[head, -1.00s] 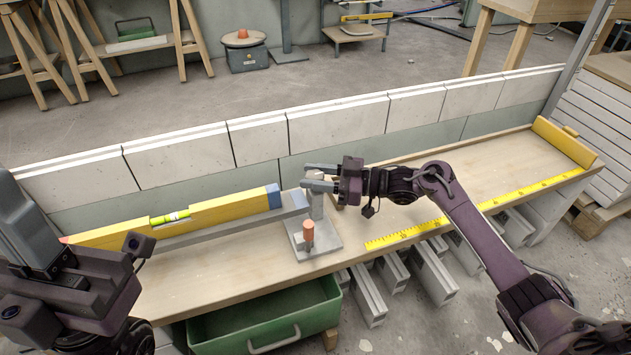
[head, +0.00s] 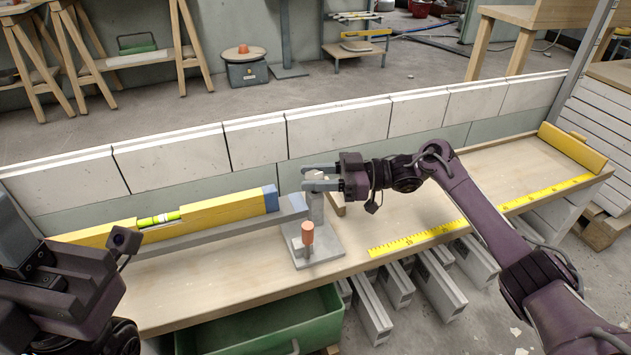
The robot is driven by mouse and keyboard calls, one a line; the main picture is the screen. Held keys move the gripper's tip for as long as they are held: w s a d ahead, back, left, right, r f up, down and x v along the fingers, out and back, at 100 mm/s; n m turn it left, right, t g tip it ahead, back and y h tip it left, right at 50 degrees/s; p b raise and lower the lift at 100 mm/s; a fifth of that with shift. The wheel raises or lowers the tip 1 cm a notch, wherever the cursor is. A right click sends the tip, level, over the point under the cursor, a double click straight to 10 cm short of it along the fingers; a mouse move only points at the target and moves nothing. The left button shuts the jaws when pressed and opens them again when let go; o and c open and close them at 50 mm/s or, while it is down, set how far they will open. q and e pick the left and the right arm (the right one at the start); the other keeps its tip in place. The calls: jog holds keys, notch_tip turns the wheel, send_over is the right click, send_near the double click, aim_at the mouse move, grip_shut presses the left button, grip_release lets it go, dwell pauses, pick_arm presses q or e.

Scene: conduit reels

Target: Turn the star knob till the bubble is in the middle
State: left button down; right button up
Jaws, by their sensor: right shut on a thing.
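A yellow spirit level (head: 225,207) with a blue end lies along a grey bar on the bench at the left. Its green vial (head: 159,219) shows, but the bubble is too small to place surely. The bar's right end meets a grey post on a base plate (head: 326,246). My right gripper (head: 312,177) is shut on the pale star knob (head: 318,175) at the post's top; its fingers partly hide the knob. My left gripper (head: 25,255) is at the left edge, away from the level; its fingertips are not clear.
An orange-topped peg (head: 307,233) stands on the base plate near the knob. A yellow tape measure (head: 420,238) lies along the bench (head: 480,172) to the right. A low block wall (head: 340,128) runs behind. A green drawer (head: 255,330) is below the front edge.

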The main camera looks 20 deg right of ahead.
dwell(0.3)
jog(key=o, duration=1)
jog(key=shift+c, duration=0.2)
jog(key=v, duration=0.7)
jog(key=shift+d+p, duration=0.35)
jog(key=shift+s, duration=0.1)
